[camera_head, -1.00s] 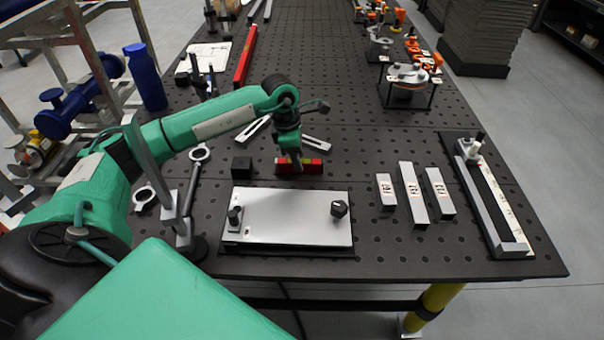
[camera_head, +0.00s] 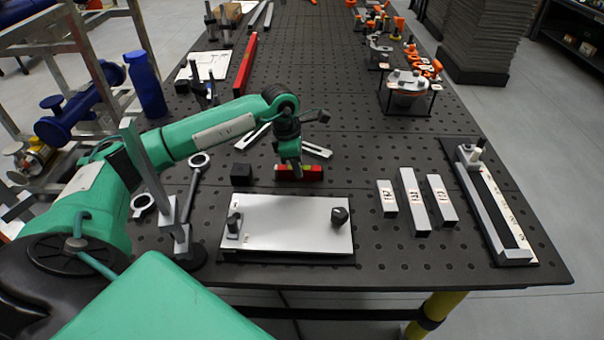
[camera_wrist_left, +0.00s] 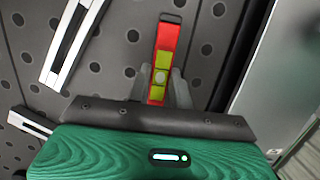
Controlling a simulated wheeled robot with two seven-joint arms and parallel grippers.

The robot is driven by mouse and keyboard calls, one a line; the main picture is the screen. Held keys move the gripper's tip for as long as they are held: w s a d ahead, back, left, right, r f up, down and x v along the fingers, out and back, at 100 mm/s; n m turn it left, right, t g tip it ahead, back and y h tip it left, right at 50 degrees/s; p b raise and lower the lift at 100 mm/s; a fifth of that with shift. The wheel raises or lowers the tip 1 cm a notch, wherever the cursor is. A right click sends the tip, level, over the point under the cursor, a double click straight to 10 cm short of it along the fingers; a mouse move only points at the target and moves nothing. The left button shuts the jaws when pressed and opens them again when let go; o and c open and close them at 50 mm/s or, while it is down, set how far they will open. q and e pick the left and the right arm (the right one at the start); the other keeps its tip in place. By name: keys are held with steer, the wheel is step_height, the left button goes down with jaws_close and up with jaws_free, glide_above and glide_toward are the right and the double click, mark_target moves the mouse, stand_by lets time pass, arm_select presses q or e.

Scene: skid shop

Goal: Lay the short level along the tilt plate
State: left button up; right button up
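The short level (camera_head: 299,173) is a small red bar with yellow-green parts, just behind the tilt plate (camera_head: 290,217). The plate is a flat pale plate on a dark base, with a dark knob at its left and another at its right. My left gripper (camera_head: 293,163) points down at the level. In the left wrist view, its two fingers (camera_wrist_left: 161,85) straddle the level (camera_wrist_left: 164,50), close to its sides. I cannot tell whether they press on it or whether it is lifted. My right gripper is not in view.
A black block (camera_head: 241,174) stands left of the level. Pale slotted bars lie behind it. Three pale marked blocks (camera_head: 412,197) lie right of the plate, then a long framed fixture (camera_head: 493,208). A metal upright (camera_head: 154,185) stands at the plate's left.

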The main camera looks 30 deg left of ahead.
arm_select(q)
steer(key=c, duration=0.3)
jaws_close()
